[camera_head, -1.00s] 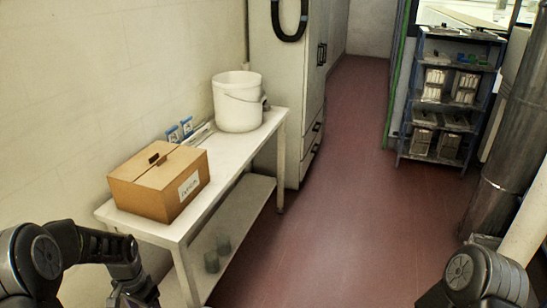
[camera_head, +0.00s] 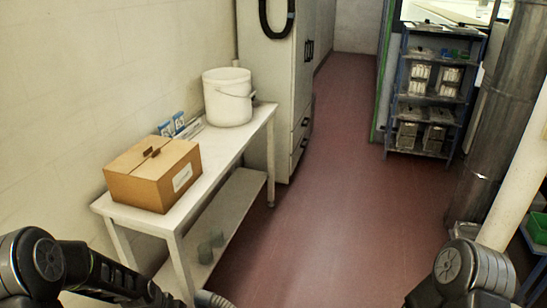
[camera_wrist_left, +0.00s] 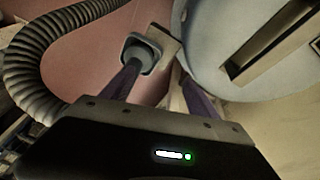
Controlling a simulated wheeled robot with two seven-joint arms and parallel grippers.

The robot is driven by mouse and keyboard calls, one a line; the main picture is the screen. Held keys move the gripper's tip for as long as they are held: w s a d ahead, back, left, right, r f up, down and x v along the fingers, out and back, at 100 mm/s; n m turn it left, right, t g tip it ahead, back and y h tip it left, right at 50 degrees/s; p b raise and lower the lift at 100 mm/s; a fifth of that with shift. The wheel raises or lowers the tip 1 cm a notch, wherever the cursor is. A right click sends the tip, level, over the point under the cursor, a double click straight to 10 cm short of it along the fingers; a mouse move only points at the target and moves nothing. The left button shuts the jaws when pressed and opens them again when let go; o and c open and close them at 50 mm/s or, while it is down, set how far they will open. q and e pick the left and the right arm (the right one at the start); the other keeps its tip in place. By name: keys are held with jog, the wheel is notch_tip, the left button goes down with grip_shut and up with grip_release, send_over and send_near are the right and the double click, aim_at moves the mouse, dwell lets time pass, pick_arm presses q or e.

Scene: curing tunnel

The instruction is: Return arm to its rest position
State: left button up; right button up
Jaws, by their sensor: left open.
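My left arm (camera_head: 85,268) enters the head view at the lower left, in front of the white table. Its gripper is out of sight there. In the left wrist view my left gripper (camera_wrist_left: 158,78) shows two dark purplish fingers spread apart, with no object clearly held between them. Beyond them are a grey square-rimmed part (camera_wrist_left: 138,55) and a large pale curved surface (camera_wrist_left: 235,45); I cannot tell what they belong to. My right arm (camera_head: 465,272) shows at the lower right of the head view; its gripper is out of frame.
A white table (camera_head: 150,220) at left carries a cardboard box (camera_head: 140,190) and a white bucket (camera_head: 222,108). A ribbed hose (camera_wrist_left: 30,70) curves close by the left gripper. A tall cabinet (camera_head: 275,80) and shelf rack (camera_head: 425,95) stand farther back. The red floor is clear.

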pick_arm(q)
jog(key=s+d+f+n+g+h, duration=0.1)
jog(key=s+d+f, duration=0.3)
jog(key=s+d, duration=0.6)
jog(key=s+d+f+n+g+h, duration=0.1)
jog(key=s+d+f, duration=0.3)
jog(key=s+d, duration=0.6)
jog(key=s+h, duration=0.1)
jog(key=s, duration=0.2)
jog(key=shift+d+p, duration=0.25)
jog(key=shift+p, duration=0.1)
